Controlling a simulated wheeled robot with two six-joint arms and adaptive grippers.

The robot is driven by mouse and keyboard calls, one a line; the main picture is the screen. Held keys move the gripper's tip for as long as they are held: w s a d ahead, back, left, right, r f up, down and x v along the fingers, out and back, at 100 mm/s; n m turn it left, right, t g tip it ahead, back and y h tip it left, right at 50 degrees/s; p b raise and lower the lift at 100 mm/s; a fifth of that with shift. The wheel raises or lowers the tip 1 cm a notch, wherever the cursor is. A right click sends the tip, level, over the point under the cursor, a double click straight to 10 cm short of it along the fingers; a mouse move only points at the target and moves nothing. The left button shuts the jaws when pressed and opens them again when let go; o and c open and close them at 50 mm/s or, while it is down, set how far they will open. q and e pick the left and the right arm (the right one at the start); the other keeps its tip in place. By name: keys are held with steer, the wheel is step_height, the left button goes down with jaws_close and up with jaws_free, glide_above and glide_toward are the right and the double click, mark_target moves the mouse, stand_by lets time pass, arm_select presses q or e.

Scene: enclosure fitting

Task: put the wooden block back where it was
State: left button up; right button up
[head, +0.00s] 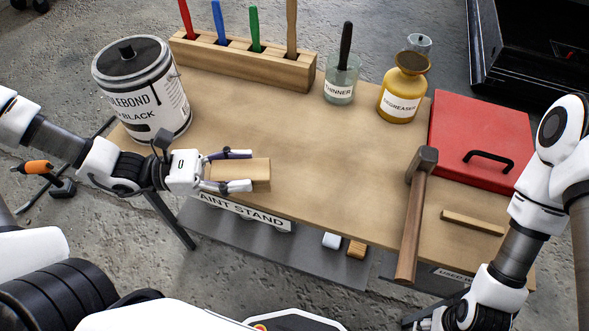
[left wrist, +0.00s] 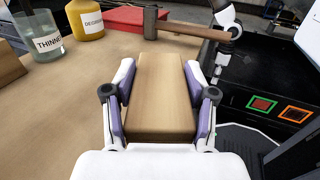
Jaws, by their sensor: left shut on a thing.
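The wooden block (head: 256,174) is a plain light-brown rectangular piece near the front left edge of the wooden table (head: 330,185). My left gripper (head: 238,171) is shut on it, with one finger along each long side. In the left wrist view, the block (left wrist: 160,95) lies lengthwise between the two purple-lined fingers (left wrist: 159,103), its far end sticking out past them. I cannot tell whether its underside touches the table.
A paint can (head: 143,90) stands behind my left gripper. A wooden rack (head: 245,62) with brushes, a thinner jar (head: 341,78) and a degreaser bottle (head: 402,90) line the back. A hammer (head: 413,215), a red case (head: 480,140) and a thin wooden strip (head: 472,222) are at right. The table's middle is clear.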

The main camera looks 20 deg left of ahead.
arm_select(q)
steer(key=w+d+b, duration=0.1)
steer(key=w+d, duration=0.1)
steer(key=w, duration=0.1)
steer(key=w+d+f+b, duration=0.1)
steer(key=w+d, duration=0.1)
steer(key=w, duration=0.1)
steer(key=w+d+b, duration=0.1)
steer(key=w+d, duration=0.2)
steer(key=w, duration=0.1)
steer(key=shift+f, duration=0.15)
steer(key=shift+w+d+f, duration=0.1)
steer(key=shift+d+f, duration=0.1)
steer(key=shift+f, duration=0.05)
step_height(320, 180, down, 3)
steer(key=shift+a+r+b, duration=0.1)
steer(key=shift+r+b, duration=0.05)
steer(key=shift+b, duration=0.15)
steer(key=shift+f+b, duration=0.65)
steer(key=shift+f, duration=0.05)
arm_select(e)
step_height(320, 180, down, 6)
arm_select(q)
steer(key=o, duration=1.2)
steer(key=shift+s, duration=0.2)
steer(key=shift+f, duration=0.1)
